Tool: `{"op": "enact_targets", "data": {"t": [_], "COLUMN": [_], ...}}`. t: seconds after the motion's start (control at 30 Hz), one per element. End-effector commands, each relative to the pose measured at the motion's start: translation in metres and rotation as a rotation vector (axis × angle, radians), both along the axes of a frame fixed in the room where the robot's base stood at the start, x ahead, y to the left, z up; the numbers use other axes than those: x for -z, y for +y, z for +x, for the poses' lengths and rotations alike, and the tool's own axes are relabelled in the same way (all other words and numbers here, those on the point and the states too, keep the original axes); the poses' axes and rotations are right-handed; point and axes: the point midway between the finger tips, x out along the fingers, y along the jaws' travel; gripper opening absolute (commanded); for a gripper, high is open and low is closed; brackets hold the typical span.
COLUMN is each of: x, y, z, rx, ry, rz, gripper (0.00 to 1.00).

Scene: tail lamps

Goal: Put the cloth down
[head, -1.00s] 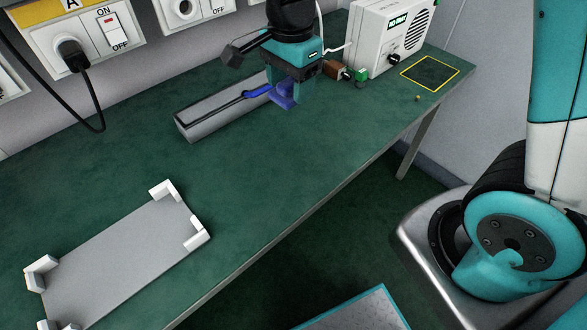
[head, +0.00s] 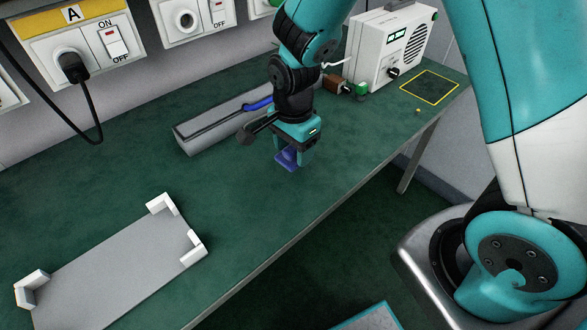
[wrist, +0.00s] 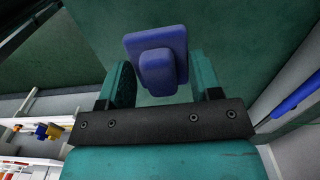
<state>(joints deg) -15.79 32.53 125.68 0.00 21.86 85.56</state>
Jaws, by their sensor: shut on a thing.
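The cloth shows as a blue-purple pad with a raised grip block; in the head view the pad (head: 287,160) is below my gripper (head: 293,152), over the green bench (head: 240,180) near its middle. In the wrist view the pad (wrist: 156,48) lies between the two teal fingers of my gripper (wrist: 165,80). My gripper is shut on the grip block, partly hidden by the fingers in the head view. The pad is low over the bench; I cannot tell whether it touches.
A long grey housing (head: 205,130) with a blue-handled tool (head: 257,104) lies behind my gripper. A white instrument box (head: 385,50) and a yellow-outlined square (head: 429,87) are at right. A grey plate with white corner blocks (head: 120,270) is at lower left. Bench between is clear.

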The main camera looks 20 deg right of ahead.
Motion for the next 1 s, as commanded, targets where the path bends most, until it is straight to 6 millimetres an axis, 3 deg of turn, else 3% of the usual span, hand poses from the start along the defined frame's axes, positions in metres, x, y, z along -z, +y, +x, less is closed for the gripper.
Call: {"op": "enact_targets", "data": {"t": [0.4,0.73,0.77,0.87,1.0], "x": [0.054,0.066,0.066,0.066,0.066], "y": [0.000,0.000,0.000,0.000,0.000], "z": [0.000,0.000,0.000,0.000,0.000], "rx": [0.000,0.000,0.000,0.000,0.000], "ry": [0.003,-0.002,-0.002,-0.001,-0.001], "rz": [-0.001,0.001,0.001,0.000,0.000], "gripper": [0.40,0.40,0.61,0.84,0.84]}}
